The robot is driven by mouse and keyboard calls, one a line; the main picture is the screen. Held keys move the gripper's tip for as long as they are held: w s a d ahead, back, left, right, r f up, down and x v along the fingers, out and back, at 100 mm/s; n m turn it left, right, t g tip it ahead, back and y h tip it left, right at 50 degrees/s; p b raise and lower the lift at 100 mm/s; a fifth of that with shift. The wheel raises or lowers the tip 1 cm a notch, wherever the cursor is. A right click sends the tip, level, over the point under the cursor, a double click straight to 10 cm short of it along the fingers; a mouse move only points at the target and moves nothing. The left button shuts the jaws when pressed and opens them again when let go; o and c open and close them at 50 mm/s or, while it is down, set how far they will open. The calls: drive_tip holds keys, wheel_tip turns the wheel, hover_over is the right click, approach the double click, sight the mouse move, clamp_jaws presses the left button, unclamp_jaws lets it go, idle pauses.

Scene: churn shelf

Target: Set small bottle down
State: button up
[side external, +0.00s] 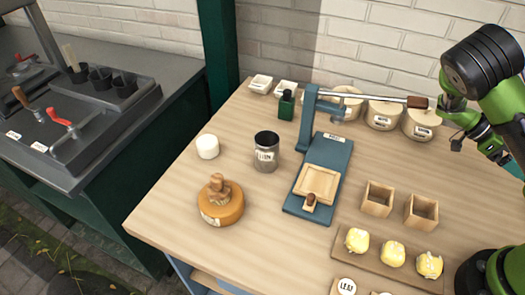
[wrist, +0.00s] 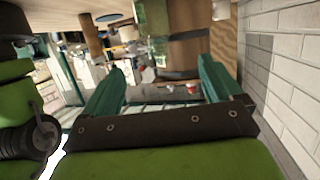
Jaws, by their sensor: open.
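The small bottle (side external: 287,104) is dark green with a black cap. It stands upright at the back of the wooden table (side external: 170,190), just left of the blue press's post. My gripper (wrist: 162,63) is open in the wrist view, with its two teal fingers spread and nothing held between them. In the side view my arm is at the right edge, well apart from the bottle. My fingertips are hard to make out there. I cannot tell for sure whether the bottle shows in the wrist view.
The blue press (side external: 333,160) has a long lever (side external: 365,97) reaching right, close to my arm. A metal can (side external: 266,152), a white cylinder (side external: 207,146) and a round wooden mould (side external: 221,204) stand left. Wooden boxes (side external: 377,199) and yellow lumps (side external: 392,253) are at front right.

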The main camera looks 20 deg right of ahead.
drive_tip(key=x, duration=1.1)
drive_tip(key=shift+f, duration=0.15)
drive_tip(key=x, duration=0.4)
drive_tip(key=shift+s+a+f, duration=0.3)
drive_tip(key=shift+s+d+f, duration=0.2)
drive_tip(key=shift+s+d, duration=0.1)
drive_tip(key=shift+s, duration=0.1)
drive_tip(key=c, duration=1.2)
